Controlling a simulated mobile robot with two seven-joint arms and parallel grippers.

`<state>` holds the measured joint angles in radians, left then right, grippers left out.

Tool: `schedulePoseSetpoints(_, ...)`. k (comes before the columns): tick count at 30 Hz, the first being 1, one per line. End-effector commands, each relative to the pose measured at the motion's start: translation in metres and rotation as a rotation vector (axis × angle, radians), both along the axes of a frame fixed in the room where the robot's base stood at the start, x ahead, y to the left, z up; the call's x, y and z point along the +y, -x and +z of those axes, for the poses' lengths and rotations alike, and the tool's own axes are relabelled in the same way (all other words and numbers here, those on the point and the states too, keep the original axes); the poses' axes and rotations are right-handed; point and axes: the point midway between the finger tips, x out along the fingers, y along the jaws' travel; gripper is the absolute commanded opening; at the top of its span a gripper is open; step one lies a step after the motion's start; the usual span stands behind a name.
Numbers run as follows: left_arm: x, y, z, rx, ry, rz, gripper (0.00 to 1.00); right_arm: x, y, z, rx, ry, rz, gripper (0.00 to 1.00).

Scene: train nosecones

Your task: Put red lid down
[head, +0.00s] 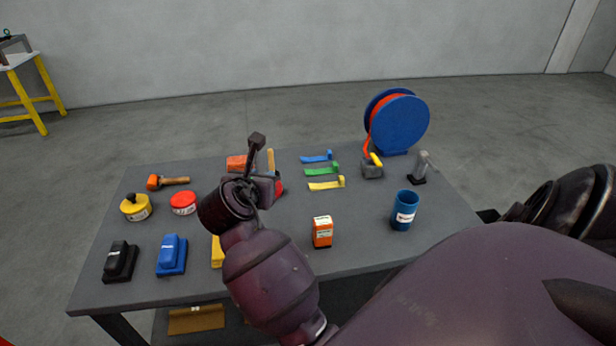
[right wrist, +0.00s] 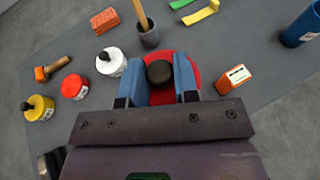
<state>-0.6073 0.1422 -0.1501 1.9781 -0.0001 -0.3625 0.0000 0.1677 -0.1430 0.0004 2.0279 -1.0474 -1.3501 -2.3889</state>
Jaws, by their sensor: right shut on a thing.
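The red lid (right wrist: 160,97) is a round red disc with a black knob (right wrist: 159,71) in its middle. My right gripper (right wrist: 160,74) is shut on it, with its blue fingers on either side of the knob. In the head view a red edge of the lid (head: 280,187) shows beside the gripper (head: 265,182), mostly hidden by my right arm. I cannot tell whether the lid touches the table. My left gripper is not in view.
On the grey table (head: 200,265), a white jar (right wrist: 111,62), a wooden-handled tool in a pot (right wrist: 149,38) and an orange box (right wrist: 234,78) stand near the lid. A red can (head: 183,203) and a blue cup (head: 404,212) stand farther off. The front right tabletop is fairly clear.

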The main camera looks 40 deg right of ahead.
Motion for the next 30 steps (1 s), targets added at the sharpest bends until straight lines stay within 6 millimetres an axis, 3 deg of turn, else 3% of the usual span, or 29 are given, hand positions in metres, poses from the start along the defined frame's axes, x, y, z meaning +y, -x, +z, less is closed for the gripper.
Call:
schedulePoseSetpoints(3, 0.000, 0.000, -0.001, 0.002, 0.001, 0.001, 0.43, 0.001, 0.004, 0.014, 0.000, 0.001, 0.017, 0.05)
schedulePoseSetpoints(7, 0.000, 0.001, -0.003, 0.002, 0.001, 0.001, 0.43, 0.001, 0.005, 0.005, 0.005, 0.000, 0.033, 0.05)
schedulePoseSetpoints(24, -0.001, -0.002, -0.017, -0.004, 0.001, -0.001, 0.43, 0.001, 0.004, -0.115, 0.007, 0.002, 0.035, 0.05)
schedulePoseSetpoints(30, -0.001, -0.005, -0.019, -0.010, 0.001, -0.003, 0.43, 0.001, 0.004, -0.139, 0.004, 0.001, 0.035, 0.05)
